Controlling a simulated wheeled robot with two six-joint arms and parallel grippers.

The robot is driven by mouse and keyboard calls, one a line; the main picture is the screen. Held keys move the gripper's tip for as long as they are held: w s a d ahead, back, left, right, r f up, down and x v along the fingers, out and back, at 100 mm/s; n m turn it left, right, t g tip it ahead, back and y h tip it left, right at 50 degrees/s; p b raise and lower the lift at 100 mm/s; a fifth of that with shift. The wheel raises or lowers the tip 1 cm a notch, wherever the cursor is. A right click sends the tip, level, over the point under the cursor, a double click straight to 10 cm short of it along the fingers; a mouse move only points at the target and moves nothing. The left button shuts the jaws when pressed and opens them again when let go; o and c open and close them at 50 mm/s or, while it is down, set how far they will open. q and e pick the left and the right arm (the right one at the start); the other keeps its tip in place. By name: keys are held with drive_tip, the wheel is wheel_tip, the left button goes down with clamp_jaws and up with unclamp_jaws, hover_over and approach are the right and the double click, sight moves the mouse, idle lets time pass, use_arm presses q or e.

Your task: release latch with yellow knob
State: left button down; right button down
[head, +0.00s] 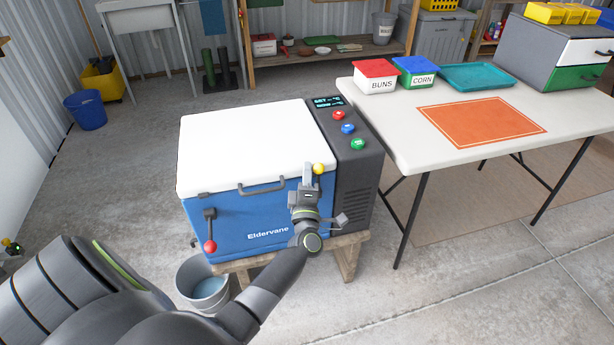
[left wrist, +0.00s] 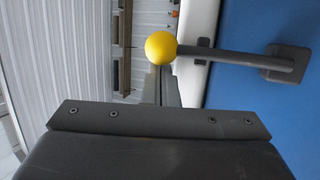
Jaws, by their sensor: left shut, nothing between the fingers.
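The blue cooler (head: 255,225) has a white lid (head: 252,145), which is down. The yellow knob (head: 319,169) stands at the lid's front right edge. In the left wrist view the yellow knob (left wrist: 161,47) tops a dark latch lever (left wrist: 235,60), whose pivot block (left wrist: 287,63) is on the blue front. The lever points up past the lid edge. My left gripper (head: 311,182) is shut and empty, just in front of the knob and lever. It hides most of the lever in the head view; contact cannot be told. My right gripper is not in view.
A second latch with a red knob (head: 210,247) hangs down at the front left. A lid handle (head: 262,186) lies between the latches. A control panel (head: 345,130) is at the right. A white table (head: 390,120) stands further right; a bucket (head: 203,285) is below.

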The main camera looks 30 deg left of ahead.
use_arm(q)
drive_tip(key=shift+f+b, duration=0.1)
drive_tip(key=shift+b, duration=0.2)
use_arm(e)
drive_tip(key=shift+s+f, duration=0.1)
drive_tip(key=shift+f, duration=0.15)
use_arm(q)
drive_tip(key=shift+s+d+t+b, duration=0.15)
drive_tip(key=shift+t+b, duration=0.15)
drive_tip(key=shift+b, duration=0.05)
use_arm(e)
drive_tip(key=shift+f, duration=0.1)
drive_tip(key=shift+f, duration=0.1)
use_arm(q)
drive_tip(key=shift+s+d+b, duration=0.1)
drive_tip(key=shift+d+b, duration=0.05)
drive_tip(key=shift+b, duration=0.35)
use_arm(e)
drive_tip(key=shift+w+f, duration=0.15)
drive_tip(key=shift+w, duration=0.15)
